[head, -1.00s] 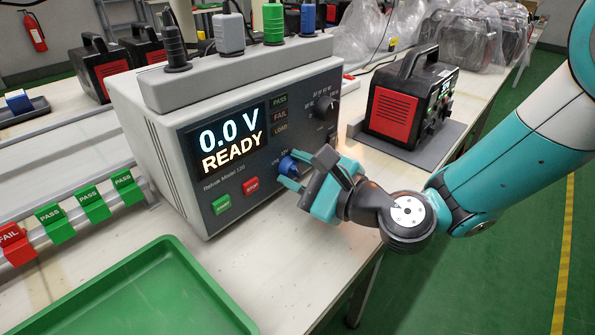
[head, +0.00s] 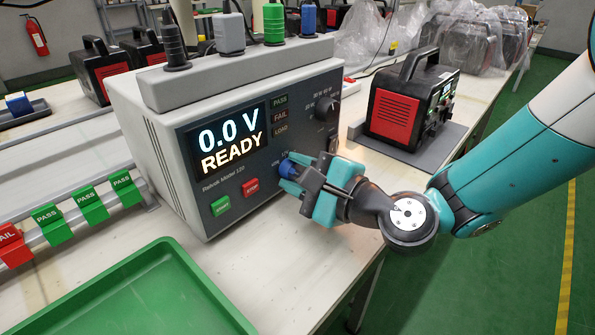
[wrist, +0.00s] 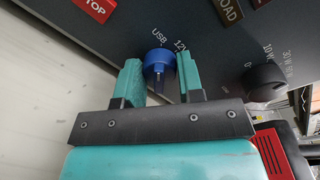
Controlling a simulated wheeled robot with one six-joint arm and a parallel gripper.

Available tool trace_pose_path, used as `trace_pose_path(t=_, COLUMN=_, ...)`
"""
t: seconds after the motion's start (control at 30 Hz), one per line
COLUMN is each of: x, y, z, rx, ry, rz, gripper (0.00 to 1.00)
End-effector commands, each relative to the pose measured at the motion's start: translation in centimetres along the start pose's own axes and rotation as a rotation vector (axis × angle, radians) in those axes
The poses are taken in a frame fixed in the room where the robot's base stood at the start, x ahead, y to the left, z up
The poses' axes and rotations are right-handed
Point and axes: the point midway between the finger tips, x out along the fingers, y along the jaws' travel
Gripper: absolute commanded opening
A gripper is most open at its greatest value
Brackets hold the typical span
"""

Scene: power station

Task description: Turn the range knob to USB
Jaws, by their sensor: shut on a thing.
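The blue range knob (head: 288,167) sits low on the front panel of the grey tester (head: 232,200). In the wrist view the knob (wrist: 159,64) lies between the two teal fingers of my gripper (wrist: 160,70), which is shut on it. The USB label (wrist: 159,32) is just above the knob and the 12V label is to its upper right. In the head view my gripper (head: 291,174) reaches the panel from the right and hides part of the knob. I cannot tell for sure which label the knob points to. The display reads 0.0 V READY.
A black knob (head: 326,108) sits up the panel to the right. The red STOP button (head: 250,187) and a green button (head: 221,206) are left of my gripper. A green tray (head: 135,290) lies in front. A black and red power station (head: 410,105) stands behind on the right.

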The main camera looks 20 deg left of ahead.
Motion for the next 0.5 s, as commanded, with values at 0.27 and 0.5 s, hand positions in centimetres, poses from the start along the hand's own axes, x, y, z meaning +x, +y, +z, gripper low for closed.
trace_pose_path(t=0.27, x=0.00, y=0.00, z=0.00, rx=0.000, ry=0.000, rz=0.000, gripper=0.60)
trace_pose_path(t=0.5, x=0.02, y=0.02, z=0.01, rx=0.000, ry=0.000, rz=0.000, gripper=0.60)
